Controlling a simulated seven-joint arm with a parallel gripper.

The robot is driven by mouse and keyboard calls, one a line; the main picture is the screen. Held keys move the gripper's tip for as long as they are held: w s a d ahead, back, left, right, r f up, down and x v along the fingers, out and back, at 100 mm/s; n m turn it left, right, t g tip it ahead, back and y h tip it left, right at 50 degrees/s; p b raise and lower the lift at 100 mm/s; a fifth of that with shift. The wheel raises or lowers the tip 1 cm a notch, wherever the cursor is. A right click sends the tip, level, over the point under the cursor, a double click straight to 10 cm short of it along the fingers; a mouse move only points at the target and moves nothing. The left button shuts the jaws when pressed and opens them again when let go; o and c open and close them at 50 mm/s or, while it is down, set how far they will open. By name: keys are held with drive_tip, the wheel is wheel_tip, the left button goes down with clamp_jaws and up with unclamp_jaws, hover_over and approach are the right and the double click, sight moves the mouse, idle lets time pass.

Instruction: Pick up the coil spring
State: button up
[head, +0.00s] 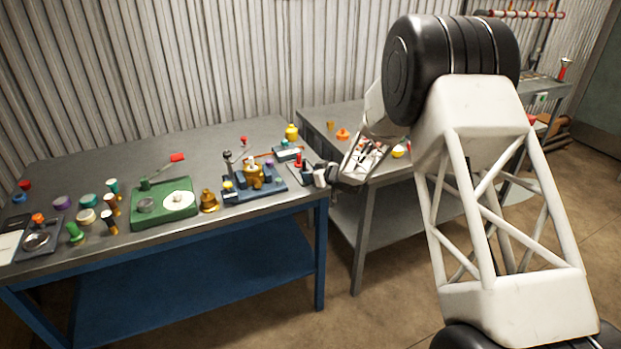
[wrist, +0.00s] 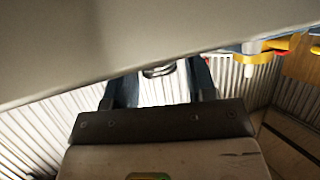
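I cannot make out the coil spring with certainty in either view. In the wrist view, my gripper (wrist: 156,76) has its two dark fingers spread apart, with the ribbed wall showing between them. A small dark curved metal piece shows between the fingertips at the edge of a large grey-beige surface; I cannot tell what it is. In the head view, my gripper (head: 334,176) is at the right end of the left workbench (head: 110,262), close to a small pale cylinder (head: 320,177). My arm hides part of the right bench.
The left bench holds a green tray (head: 165,210) with a red-handled lever, a blue fixture (head: 240,192) with a brass part, a brass bell-shaped piece (head: 209,201) and several coloured knobs. A second bench (head: 318,116) stands right, with small parts. A corrugated wall (head: 150,70) is behind.

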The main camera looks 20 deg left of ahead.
drive_tip(key=c, duration=0.7)
drive_tip(key=shift+r, duration=0.75)
wheel_tip(320, 180, up, 2)
drive_tip(key=shift+r, duration=0.2)
drive_tip(key=s+d, duration=0.2)
drive_tip(key=s, duration=0.2)
drive_tip(key=s+d, duration=0.3)
drive_tip(key=s, duration=0.2)
drive_tip(key=s+d+r, duration=0.1)
drive_tip(key=s+d, duration=0.2)
drive_tip(key=s, duration=0.1)
drive_tip(key=shift+s+d, duration=0.1)
drive_tip(key=shift+s, duration=0.25)
